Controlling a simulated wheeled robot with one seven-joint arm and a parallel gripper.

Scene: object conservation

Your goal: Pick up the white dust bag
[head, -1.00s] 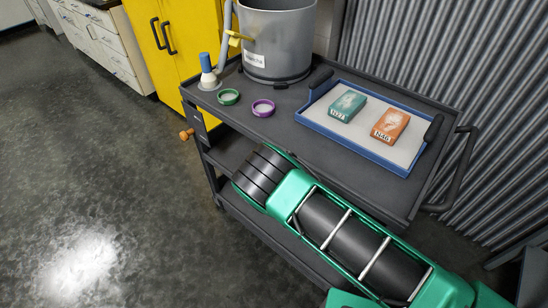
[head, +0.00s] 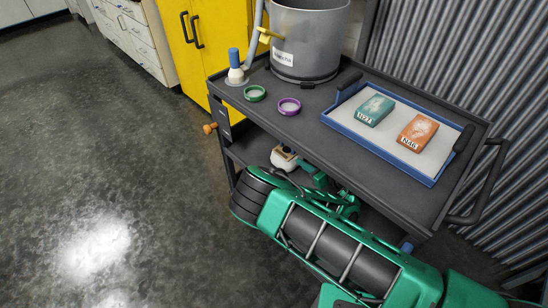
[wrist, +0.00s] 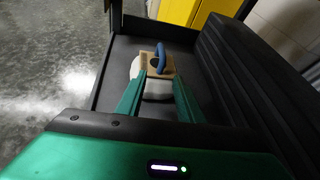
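The white dust bag (wrist: 157,90) lies on the cart's lower shelf, with a tan collar (wrist: 147,62) and a blue curved piece on top. In the head view the bag (head: 284,159) shows only partly, below the top shelf's edge and beside my green arm. My gripper (wrist: 160,76) is open in the wrist view. Its two green fingers are apart and point at the bag, with the collar showing between and beyond the tips. I cannot tell whether the fingers touch it.
The top shelf (head: 335,155) overhangs the bag and carries a grey bucket (head: 308,40), green (head: 255,93) and purple (head: 289,106) rings, and a blue tray (head: 440,178) with two labelled blocks. Dark shelf walls (wrist: 245,70) flank my gripper. Floor at left is clear.

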